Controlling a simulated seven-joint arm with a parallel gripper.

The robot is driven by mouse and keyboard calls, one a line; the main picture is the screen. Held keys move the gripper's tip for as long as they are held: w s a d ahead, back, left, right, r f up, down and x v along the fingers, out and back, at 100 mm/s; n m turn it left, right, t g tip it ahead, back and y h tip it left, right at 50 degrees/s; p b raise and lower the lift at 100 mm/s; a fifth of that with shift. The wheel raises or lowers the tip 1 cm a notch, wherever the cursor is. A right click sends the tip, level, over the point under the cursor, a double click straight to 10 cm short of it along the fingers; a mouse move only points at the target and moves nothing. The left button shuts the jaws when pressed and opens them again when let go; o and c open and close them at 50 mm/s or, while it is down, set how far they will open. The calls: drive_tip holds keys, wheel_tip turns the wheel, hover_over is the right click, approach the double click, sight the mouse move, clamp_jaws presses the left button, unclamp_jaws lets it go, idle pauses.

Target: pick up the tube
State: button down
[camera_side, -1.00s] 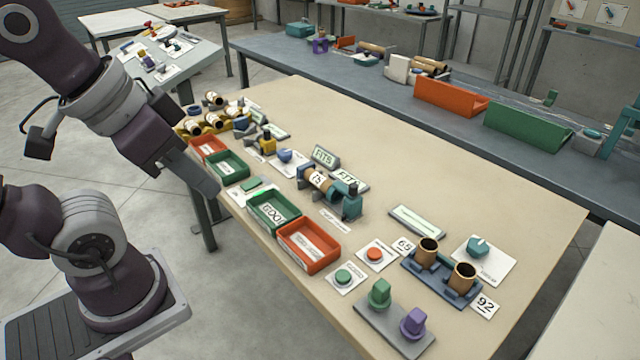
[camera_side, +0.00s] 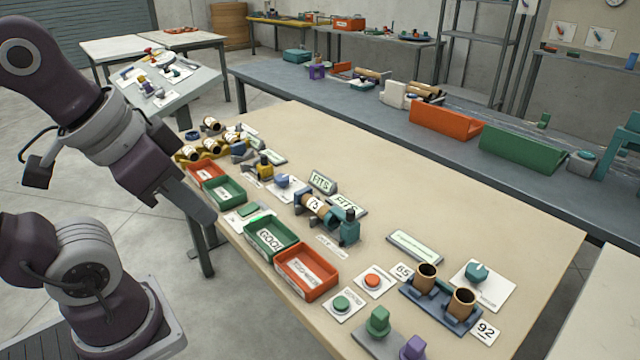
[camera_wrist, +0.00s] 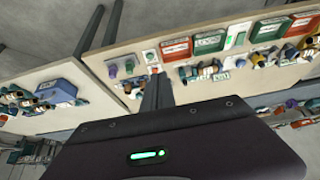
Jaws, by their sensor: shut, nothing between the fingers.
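Several tan tubes are in view. One tube labelled 75 (camera_side: 318,207) lies on its side in a blue and teal holder at the table's middle. Two tubes stand upright in a dark blue stand (camera_side: 412,290): one (camera_side: 426,279) beside the 65 card and one (camera_side: 461,305) beside the 92 card. More tubes (camera_side: 200,146) lie in a yellow rack at the far left. I cannot tell which one is meant. My gripper (camera_side: 210,218) is shut and empty, apart from all tubes, near the table's left edge. Its fingers also show in the wrist view (camera_wrist: 157,98).
Green and red trays line the table's near edge, including a GOOD tray (camera_side: 268,255) and a red tray (camera_side: 308,290). Red (camera_side: 373,281) and green (camera_side: 341,303) buttons sit near the stand. The table's far side is clear.

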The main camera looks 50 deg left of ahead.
drive_tip(key=c, duration=0.9)
unclamp_jaws()
